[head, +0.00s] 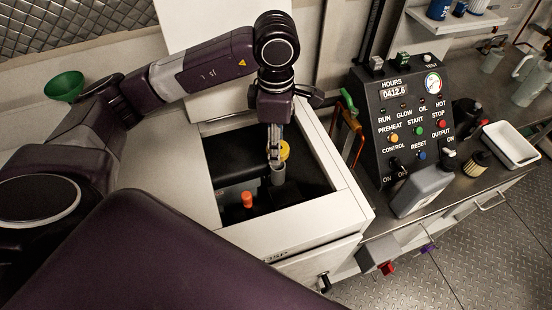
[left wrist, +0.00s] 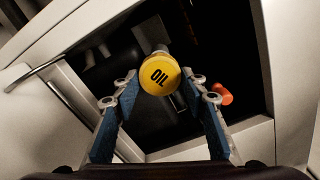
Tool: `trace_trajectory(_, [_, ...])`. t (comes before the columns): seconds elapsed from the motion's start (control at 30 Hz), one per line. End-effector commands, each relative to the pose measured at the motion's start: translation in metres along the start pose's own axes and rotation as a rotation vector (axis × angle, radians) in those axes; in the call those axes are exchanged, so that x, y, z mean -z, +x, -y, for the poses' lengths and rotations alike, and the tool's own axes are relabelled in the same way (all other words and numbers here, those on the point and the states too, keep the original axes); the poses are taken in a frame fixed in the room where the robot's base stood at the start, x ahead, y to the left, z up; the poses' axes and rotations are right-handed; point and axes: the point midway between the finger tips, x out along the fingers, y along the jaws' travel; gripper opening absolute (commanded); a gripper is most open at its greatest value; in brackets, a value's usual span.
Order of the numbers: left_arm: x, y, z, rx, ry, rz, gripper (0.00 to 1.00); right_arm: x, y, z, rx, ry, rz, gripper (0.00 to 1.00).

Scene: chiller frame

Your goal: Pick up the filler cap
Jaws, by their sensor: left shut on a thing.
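The filler cap is a round yellow cap (left wrist: 160,75) marked OIL. In the left wrist view it sits between the fingertips of my left gripper (left wrist: 161,90), which is shut on it. In the head view my left gripper (head: 274,152) points down into the open bay, and the cap (head: 285,150) shows partly behind the fingers. A grey filler neck (head: 278,177) stands just below the fingers. I cannot tell whether the cap still touches the neck. My right gripper is not in view.
The bay's pale frame (head: 315,228) surrounds the gripper closely. An orange-red cap (head: 247,199) stands in the bay. To the right are a control panel (head: 411,115), a grey jug (head: 422,188) and a white tray (head: 510,145) on a metal bench. A green funnel (head: 64,86) lies at left.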

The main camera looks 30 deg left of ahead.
Motion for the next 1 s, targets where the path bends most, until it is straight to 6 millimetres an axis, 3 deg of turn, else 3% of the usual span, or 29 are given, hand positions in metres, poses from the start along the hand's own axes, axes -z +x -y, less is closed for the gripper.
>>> trace_trajectory(0.07, [-0.002, -0.024, -0.002, -0.011, 0.002, 0.007, 0.21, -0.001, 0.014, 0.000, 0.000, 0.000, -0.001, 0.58])
trace_trajectory(0.2, [0.000, -0.064, -0.002, -0.008, -0.001, 0.002, 0.21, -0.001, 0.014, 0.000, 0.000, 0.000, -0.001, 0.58])
trace_trajectory(0.43, [0.000, -0.103, -0.002, -0.006, -0.001, 0.002, 0.21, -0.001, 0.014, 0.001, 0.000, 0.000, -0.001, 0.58])
trace_trajectory(0.7, [0.000, -0.129, -0.001, -0.002, -0.002, 0.001, 0.21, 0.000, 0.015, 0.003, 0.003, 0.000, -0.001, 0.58])
trace_trajectory(1.0, [0.000, -0.136, 0.000, 0.001, -0.003, 0.000, 0.21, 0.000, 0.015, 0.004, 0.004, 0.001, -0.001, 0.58])
